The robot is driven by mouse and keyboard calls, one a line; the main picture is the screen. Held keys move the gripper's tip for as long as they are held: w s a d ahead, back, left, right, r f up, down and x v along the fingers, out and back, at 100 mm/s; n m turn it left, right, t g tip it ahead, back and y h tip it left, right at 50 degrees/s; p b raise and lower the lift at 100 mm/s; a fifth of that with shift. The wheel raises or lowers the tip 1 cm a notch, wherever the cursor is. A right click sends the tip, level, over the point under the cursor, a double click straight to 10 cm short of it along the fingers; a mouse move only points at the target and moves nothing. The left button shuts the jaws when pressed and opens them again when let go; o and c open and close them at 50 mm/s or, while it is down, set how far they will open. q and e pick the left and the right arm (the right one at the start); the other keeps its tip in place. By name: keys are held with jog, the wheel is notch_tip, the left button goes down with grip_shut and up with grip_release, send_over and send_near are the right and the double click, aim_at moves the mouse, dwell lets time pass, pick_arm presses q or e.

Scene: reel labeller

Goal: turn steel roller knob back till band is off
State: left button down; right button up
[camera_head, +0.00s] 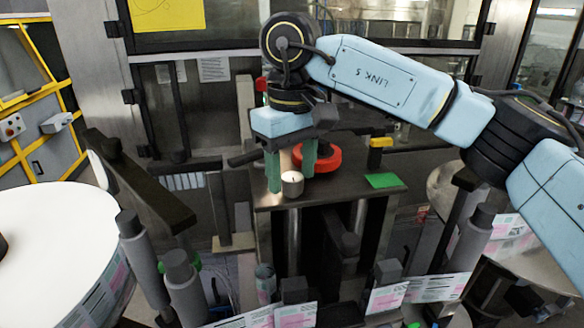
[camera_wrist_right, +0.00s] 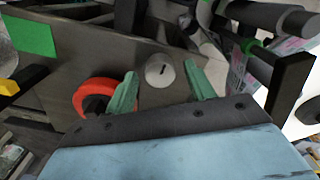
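The steel roller knob (camera_head: 292,184) is a short silver cylinder standing on the dark machine plate (camera_head: 330,192). In the right wrist view the knob (camera_wrist_right: 160,70) shows from above, with a dark slot mark on its top. My right gripper (camera_head: 291,181) points down with its green fingers apart, one on either side of the knob. In the right wrist view the gripper (camera_wrist_right: 162,90) also shows a gap between each finger and the knob. The left gripper is not in view. I cannot make out the band.
A red ring knob (camera_head: 318,158) with a dark centre sits just behind the right gripper. A large white reel (camera_head: 50,245) stands at left; grey rollers (camera_head: 186,285) stand in front.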

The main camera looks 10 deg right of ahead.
notch_tip(320, 180, up, 13)
jog(key=shift+r, duration=0.15)
dwell(0.5)
dwell(0.9)
